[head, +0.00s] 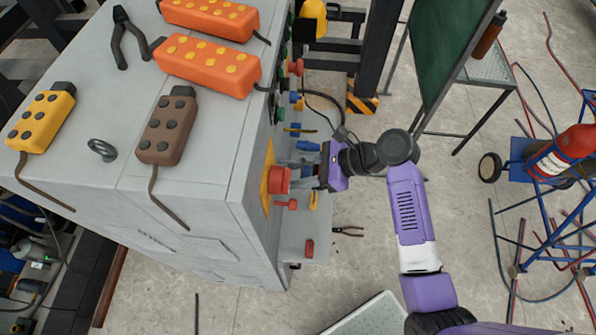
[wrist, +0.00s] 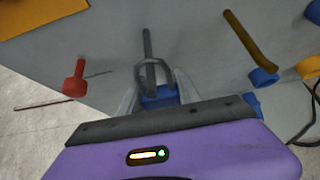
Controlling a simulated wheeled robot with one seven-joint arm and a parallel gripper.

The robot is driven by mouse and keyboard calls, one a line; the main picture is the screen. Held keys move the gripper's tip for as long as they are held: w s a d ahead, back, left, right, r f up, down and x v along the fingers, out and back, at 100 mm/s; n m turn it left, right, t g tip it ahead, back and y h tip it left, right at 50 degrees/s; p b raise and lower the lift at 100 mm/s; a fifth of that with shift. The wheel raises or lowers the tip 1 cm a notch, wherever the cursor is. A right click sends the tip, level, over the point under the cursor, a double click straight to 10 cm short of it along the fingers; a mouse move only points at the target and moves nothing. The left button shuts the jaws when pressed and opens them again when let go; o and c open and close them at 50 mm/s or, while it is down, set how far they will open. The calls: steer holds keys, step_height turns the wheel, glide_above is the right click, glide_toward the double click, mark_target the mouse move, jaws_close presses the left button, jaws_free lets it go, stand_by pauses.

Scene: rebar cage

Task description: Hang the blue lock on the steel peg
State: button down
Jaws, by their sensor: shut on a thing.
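The blue lock (wrist: 160,96) is between the two fingers of my gripper (wrist: 158,92) in the wrist view, with its grey shackle (wrist: 151,72) pointing up and away from the palm. The fingers are shut on its blue body. The steel peg (wrist: 147,42) is a thin grey rod on the grey cabinet face. Its near end lines up with the shackle loop; I cannot tell whether the shackle is around it or just in front. In the head view my gripper (head: 304,166) is close to the cabinet's right side, and the lock and peg are hard to make out.
A red peg with a wide head (wrist: 75,78) is left of the lock, and a brass rod (wrist: 250,42) with a blue ring-like part (wrist: 263,77) is to the right. The grey cabinet (head: 215,150) carries orange and brown control boxes.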

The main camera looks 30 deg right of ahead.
steer(key=shift+s+f, duration=0.1)
steer(key=shift+f, duration=0.05)
steer(key=c, duration=0.8)
jaws_free()
steer(key=shift+o, duration=0.2)
steer(key=v, duration=0.7)
steer(key=shift+s+d+r+b, duration=0.15)
steer(key=shift+d+r+b, duration=0.1)
steer(key=shift+r+b, duration=0.1)
steer(key=shift+f, duration=0.1)
